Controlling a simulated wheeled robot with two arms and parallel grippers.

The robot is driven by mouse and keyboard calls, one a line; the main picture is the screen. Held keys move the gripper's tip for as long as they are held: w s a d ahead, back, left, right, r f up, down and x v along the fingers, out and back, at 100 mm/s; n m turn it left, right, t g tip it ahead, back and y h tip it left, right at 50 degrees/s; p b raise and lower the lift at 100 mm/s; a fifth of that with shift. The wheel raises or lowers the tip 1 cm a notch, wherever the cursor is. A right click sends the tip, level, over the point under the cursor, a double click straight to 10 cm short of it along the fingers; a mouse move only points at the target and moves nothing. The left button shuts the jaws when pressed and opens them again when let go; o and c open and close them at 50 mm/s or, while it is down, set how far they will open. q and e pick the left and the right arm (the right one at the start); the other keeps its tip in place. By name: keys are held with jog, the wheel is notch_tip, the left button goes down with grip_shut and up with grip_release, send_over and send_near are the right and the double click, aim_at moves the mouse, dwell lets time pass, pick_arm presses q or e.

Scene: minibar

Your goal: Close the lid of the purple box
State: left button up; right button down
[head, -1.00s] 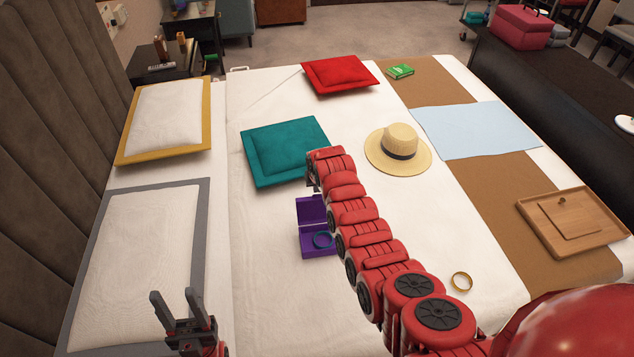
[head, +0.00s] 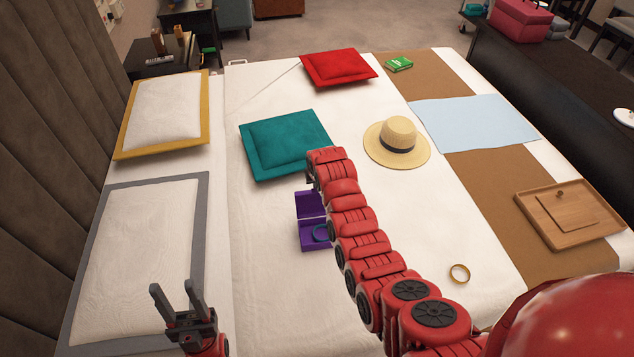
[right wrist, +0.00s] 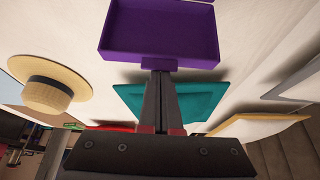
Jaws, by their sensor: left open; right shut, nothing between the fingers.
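The purple box (head: 314,242) stands on the bed with its lid (head: 309,204) raised at its far side. A blue ring (head: 320,233) lies inside it, partly hidden by my right arm. In the right wrist view the hollow purple lid (right wrist: 160,35) fills the top. My right gripper (right wrist: 160,75) is shut and empty, with its fingertips at the lid's edge; I cannot tell if they touch it. In the head view this gripper is mostly hidden by its arm, beyond the lid. My left gripper (head: 173,290) is open and empty, over the grey-edged pillow's near end.
A teal cushion (head: 286,143) lies beyond the box, also seen in the right wrist view (right wrist: 200,104). A straw hat (head: 398,141) lies to the right. A gold ring (head: 459,274) and a wooden tray (head: 610,236) lie nearer right.

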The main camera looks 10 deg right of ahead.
jog(key=shift+s, duration=0.2)
jog(key=shift+s+r+t, duration=0.1)
jog(key=shift+s+t, duration=0.35)
jog(key=shift+t, duration=0.05)
jog(key=shift+s+a+t, duration=0.1)
jog(key=shift+s+t, duration=0.6)
jog(key=shift+s, duration=0.15)
jog(key=shift+s+a+f+t+h+b, duration=0.1)
jog(key=shift+s+f+t+b, duration=1.3)
jog(key=shift+s+b, duration=0.8)
jog(key=shift+s+a+f+t+h+b, duration=0.1)
jog(key=shift+s+f+t+b, duration=1)
jog(key=shift+s+t+b, duration=0.85)
jog(key=shift+s+a+f+t+h+b, duration=0.1)
jog(key=shift+s+f+t+b, duration=1.2)
jog(key=shift+s+b, duration=1.05)
jog(key=shift+w, duration=0.1)
